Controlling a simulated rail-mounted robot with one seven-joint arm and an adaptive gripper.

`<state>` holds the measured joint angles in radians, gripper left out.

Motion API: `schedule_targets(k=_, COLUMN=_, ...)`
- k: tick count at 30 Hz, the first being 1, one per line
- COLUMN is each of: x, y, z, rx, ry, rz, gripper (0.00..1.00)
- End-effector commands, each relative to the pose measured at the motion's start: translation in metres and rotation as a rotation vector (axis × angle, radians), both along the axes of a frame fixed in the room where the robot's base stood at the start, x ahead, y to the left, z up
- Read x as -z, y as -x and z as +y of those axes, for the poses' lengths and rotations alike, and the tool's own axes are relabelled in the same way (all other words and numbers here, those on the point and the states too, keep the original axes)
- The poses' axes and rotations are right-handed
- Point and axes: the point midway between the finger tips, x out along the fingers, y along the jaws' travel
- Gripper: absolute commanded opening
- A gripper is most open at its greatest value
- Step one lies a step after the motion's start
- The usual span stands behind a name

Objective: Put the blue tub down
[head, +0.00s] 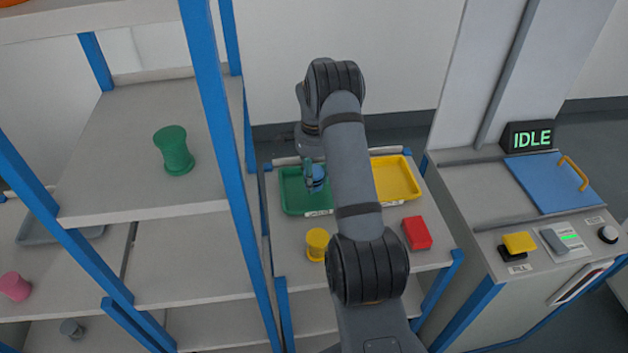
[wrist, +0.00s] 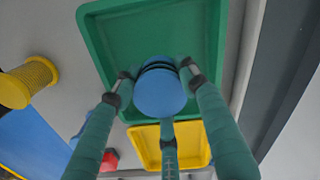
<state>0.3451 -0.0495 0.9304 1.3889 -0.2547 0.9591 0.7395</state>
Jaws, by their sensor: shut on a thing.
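The blue tub (wrist: 159,95) is a small round blue thing with dark bands at its far end. My gripper (wrist: 158,76) is shut on it, with teal fingers around its sides. In the head view the tub (head: 318,184) shows small at my gripper (head: 315,172), over the green tray (head: 291,203). In the wrist view the green tray (wrist: 103,46) lies beyond the tub and looks empty otherwise. I cannot tell whether the tub touches the tray floor.
A yellow tray (head: 399,176) stands right of the green one. A yellow spool (head: 317,244) and a red box (head: 417,232) stand in front. A shelf rack with a green spool (head: 174,151) is at left; a console (head: 558,180) reading IDLE is at right.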

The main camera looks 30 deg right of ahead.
Motion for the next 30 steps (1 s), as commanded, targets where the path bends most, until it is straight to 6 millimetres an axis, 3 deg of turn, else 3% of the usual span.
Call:
schedule_targets(k=5, x=0.019, y=0.000, z=0.000, rx=0.002, ry=-0.001, rz=0.000, gripper=0.15)
schedule_targets(k=17, x=0.025, y=0.000, z=0.000, rx=0.001, ry=0.000, rz=-0.001, gripper=0.15)
schedule_targets(k=18, x=0.024, y=0.000, z=0.000, rx=0.001, ry=0.000, rz=-0.001, gripper=0.44)
schedule_targets(k=27, x=0.023, y=0.000, z=0.000, rx=0.000, ry=0.000, rz=0.000, gripper=0.61)
schedule_targets(k=30, x=0.023, y=0.000, z=0.000, rx=0.001, ry=0.000, rz=0.000, gripper=0.61)
